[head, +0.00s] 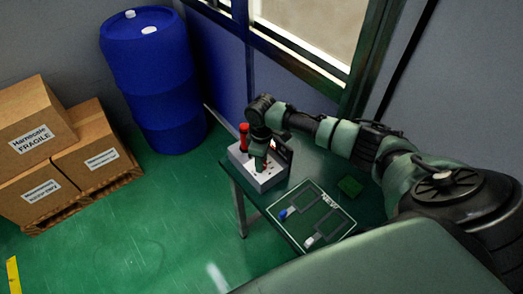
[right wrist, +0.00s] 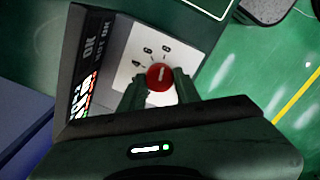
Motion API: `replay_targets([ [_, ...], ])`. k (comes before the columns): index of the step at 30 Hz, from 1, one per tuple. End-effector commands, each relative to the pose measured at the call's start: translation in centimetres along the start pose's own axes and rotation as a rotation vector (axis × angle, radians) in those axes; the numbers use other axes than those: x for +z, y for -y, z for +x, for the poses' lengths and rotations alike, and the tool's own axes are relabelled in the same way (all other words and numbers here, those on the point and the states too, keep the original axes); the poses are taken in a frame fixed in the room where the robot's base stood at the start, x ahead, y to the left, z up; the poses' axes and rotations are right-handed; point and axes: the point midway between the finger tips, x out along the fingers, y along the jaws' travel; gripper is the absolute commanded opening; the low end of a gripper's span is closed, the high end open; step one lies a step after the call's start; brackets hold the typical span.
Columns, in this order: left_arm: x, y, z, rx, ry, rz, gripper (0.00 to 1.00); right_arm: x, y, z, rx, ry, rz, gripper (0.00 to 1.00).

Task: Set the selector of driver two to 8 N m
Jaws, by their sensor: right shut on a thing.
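In the right wrist view a round red selector knob (right wrist: 160,77) sits on a white panel (right wrist: 182,52) with the figures 4, 6 and 8 in an arc beside it. A short pale line crosses the knob; I cannot tell for certain which figure it marks. My right gripper (right wrist: 159,88) is shut on the knob, one finger on each side. In the head view the right gripper (head: 259,162) reaches down onto the light grey box (head: 266,184) on the green table, hiding the knob. My left gripper is out of view.
A red-handled tool (head: 244,136) stands upright at the box's back left. A dark OK / NOT OK display (right wrist: 90,58) with coloured lights adjoins the panel. A mat marked NEW (head: 325,222) holds blue-ended and white pieces. A blue barrel (head: 155,85) and cartons (head: 92,157) stand left.

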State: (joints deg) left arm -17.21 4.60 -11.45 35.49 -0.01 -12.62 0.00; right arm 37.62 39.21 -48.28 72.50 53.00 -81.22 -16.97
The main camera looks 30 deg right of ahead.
Motion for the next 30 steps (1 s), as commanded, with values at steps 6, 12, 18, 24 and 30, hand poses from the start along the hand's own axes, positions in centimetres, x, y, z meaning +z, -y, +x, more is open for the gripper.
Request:
replay_targets([
  [6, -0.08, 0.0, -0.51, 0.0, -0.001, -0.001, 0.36, -0.07, 0.0, -0.08, 0.0, -0.002, 0.042, 0.0],
  [12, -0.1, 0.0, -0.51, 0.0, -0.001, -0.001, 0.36, -0.09, -0.04, -0.04, 0.001, -0.002, 0.048, 0.0],
  [18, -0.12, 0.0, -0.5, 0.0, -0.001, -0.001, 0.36, -0.09, -0.05, -0.05, 0.001, -0.003, 0.047, 0.0],
  [24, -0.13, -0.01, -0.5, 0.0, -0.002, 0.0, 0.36, -0.07, -0.05, -0.04, 0.001, -0.002, 0.047, 0.54],
  [30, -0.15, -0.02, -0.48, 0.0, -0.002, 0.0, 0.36, -0.05, -0.05, -0.08, 0.001, -0.001, 0.047, 0.54],
])
